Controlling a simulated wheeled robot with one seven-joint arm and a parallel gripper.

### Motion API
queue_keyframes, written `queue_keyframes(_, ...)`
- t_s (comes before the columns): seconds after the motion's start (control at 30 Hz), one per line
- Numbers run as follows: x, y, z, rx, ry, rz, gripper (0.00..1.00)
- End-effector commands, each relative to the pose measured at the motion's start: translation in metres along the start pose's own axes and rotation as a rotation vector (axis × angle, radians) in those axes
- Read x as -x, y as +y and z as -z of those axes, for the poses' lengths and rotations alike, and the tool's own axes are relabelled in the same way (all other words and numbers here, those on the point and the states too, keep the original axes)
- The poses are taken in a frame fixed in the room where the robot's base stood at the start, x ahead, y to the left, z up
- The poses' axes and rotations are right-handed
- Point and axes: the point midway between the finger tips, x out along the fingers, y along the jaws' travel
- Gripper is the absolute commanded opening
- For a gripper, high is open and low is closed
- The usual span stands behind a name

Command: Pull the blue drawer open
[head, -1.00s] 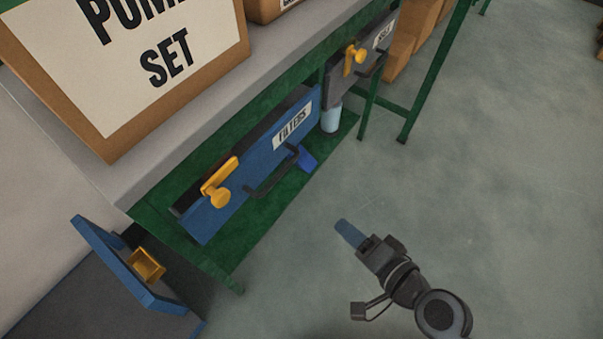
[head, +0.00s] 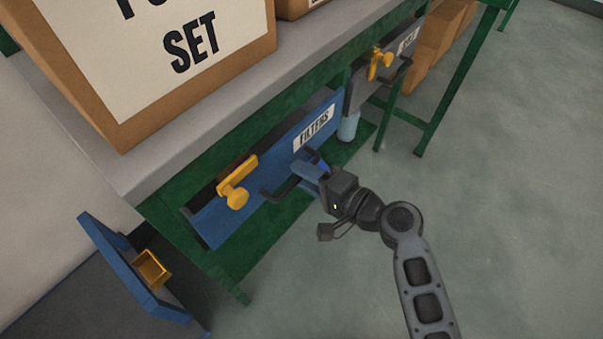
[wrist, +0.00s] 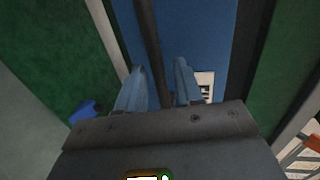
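The blue drawer (head: 235,220) is labelled FILTERS and sits under the bench top. A black bar handle (head: 272,194) stands out from its front, and an orange latch (head: 236,184) is at its left part. My gripper (head: 302,170), with blue fingers, is at the right part of the handle. In the wrist view, my gripper (wrist: 160,72) has its fingers apart. The dark handle bar (wrist: 149,40) runs between them, in front of the blue drawer face (wrist: 195,30), with a gap to the right finger. A dark gap shows above the drawer front's left part.
A grey drawer (head: 362,92) with another orange latch is further right. A POMP SET box (head: 110,125) is on the bench. A blue object (wrist: 85,112) lies on the green lower surface. Floor at right is clear.

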Motion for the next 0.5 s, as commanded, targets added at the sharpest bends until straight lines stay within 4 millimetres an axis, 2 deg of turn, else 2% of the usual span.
queue_keyframes(0.13,-0.0102,0.0003,0.0003,0.0,0.001,0.0,0.36)
queue_keyframes(0.4,-0.0119,0.0002,0.0001,0.0,0.001,-0.001,0.36)
queue_keyframes(0.5,-0.0118,0.0003,0.0,0.0,0.001,-0.001,0.28)
